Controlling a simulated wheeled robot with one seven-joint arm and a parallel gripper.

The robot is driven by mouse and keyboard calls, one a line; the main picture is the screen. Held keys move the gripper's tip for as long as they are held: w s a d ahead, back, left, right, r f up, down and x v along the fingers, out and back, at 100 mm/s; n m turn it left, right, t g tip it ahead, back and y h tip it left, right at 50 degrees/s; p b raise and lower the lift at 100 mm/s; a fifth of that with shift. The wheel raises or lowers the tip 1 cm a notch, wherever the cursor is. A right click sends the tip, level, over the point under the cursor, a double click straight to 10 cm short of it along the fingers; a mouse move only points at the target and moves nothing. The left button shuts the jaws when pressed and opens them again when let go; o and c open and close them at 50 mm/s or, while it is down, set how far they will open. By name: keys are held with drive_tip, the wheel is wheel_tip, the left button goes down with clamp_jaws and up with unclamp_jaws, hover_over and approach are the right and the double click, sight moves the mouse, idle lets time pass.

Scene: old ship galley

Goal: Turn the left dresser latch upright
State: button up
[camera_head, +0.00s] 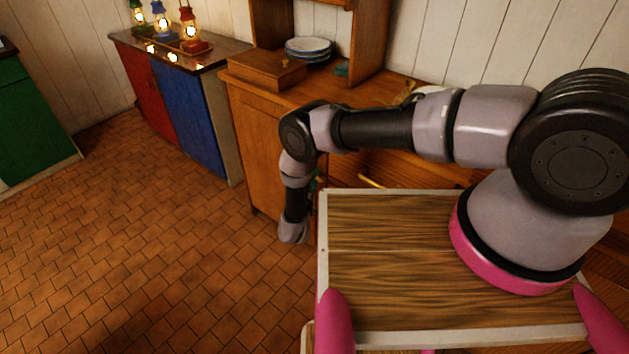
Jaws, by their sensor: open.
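The wooden dresser (252,140) stands against the wall behind my arm. Its left front shows beside my arm's lower links. A small dark and greenish piece (319,181) shows just right of those links, in front of the dresser. I cannot tell whether it is the left latch or part of something else. A curved brass piece (371,181) shows on the dresser front farther right. My arm reaches left and bends down in front of the dresser. Its last visible link ends low over the floor. I cannot make out my gripper's fingers or any contact with a latch.
A wooden box (266,69) and a stack of plates (308,48) stand on the dresser top. A cabinet with red and blue doors (188,115) bears lanterns (162,22) at the back left. A green cabinet (29,130) is far left. The tiled floor (130,250) between is clear.

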clamp_jaws()
drive_tip(key=shift+w+a+r+n+g+h, duration=0.15)
drive_tip(key=shift+n+g+h, duration=0.75)
drive_tip(key=shift+n, duration=1.35)
drive_tip(key=shift+a+r+n+g+h, duration=0.15)
drive_tip(key=shift+n+g+h, duration=0.15)
drive_tip(key=shift+n+g, duration=1.5)
drive_tip(key=shift+w+a+r+n+g+h, duration=0.15)
drive_tip(key=shift+n+g+h, duration=0.5)
drive_tip(key=shift+n, duration=2)
drive_tip(key=shift+s, duration=0.1)
